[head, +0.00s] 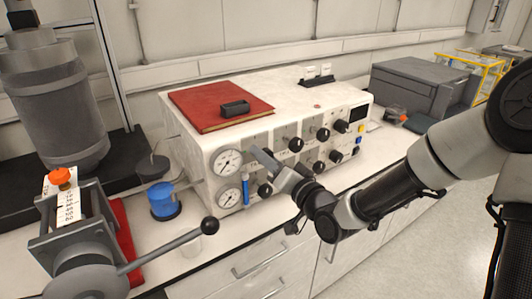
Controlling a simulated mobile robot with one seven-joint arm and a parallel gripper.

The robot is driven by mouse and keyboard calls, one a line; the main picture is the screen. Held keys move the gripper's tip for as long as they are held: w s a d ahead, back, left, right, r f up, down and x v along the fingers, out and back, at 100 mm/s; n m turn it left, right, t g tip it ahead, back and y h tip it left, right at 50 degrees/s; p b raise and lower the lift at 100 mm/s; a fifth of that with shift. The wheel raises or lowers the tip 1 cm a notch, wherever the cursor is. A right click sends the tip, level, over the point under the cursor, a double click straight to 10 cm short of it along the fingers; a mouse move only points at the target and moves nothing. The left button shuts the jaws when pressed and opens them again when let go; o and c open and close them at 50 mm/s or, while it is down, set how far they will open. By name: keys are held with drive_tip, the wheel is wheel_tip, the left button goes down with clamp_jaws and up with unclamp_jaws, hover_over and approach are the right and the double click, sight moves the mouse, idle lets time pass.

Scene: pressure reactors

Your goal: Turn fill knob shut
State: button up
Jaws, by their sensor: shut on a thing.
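A white control box (188,130) stands on the bench with black knobs and dials on its sloping front panel. My gripper (264,161) is at the left part of this panel, beside the upper gauge, and is shut on a knob there. The fingers hide most of that knob, and its label is too small to read, so I cannot confirm from lettering that it is the fill knob. Other knobs show at the upper row (296,144) and the lower row (265,190). How far the held knob is turned cannot be seen.
Two round gauges (228,162) sit left of my gripper, with a blue tube (245,192) below. A red book (205,108) lies on the box. A lever with a black ball (210,225) juts out at front left. A grey case (420,85) stands behind at right.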

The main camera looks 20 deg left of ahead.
drive_tip(key=m+p, duration=0.2)
drive_tip(key=m, duration=0.2)
drive_tip(key=shift+r, duration=0.15)
drive_tip(key=shift+m+p, duration=0.65)
drive_tip(key=shift+m, duration=1.05)
drive_tip(key=o, duration=0.8)
